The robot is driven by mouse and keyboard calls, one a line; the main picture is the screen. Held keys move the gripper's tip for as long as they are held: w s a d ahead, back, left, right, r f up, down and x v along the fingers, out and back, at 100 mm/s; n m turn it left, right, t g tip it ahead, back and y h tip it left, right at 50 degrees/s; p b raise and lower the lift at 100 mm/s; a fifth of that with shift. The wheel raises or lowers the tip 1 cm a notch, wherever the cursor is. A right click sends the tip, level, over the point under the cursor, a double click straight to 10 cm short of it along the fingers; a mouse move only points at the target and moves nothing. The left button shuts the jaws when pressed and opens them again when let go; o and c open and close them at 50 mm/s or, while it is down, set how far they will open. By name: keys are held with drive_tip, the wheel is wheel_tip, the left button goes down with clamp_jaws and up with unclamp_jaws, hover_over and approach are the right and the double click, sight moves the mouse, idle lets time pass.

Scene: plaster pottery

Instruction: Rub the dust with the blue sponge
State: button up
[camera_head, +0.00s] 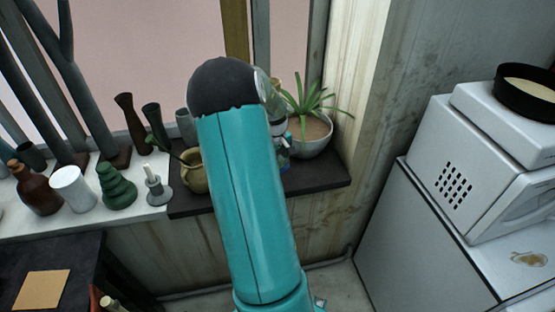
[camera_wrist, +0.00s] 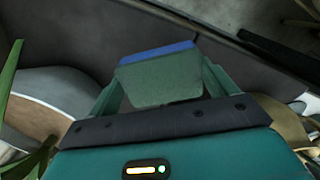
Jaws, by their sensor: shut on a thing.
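My gripper (camera_wrist: 161,88) is shut on the blue sponge (camera_wrist: 155,48), a block with a blue edge and a dull green face between the fingers. In the head view my arm hides most of the gripper, which is over the dark shelf (camera_head: 330,177) beside the potted plant. A brownish patch (camera_head: 528,259), possibly the dust, lies on the white top at the far right, well apart from the sponge.
The spiky plant's white pot (camera_head: 312,140) and a tan jug (camera_head: 194,172) stand close to my arm. Several vases and a green stacked piece (camera_head: 116,188) line the sill at left. A white microwave (camera_head: 470,175) stands at right with a black pan (camera_head: 530,92) above it.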

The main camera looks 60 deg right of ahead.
drive_tip(key=shift+r, duration=0.9)
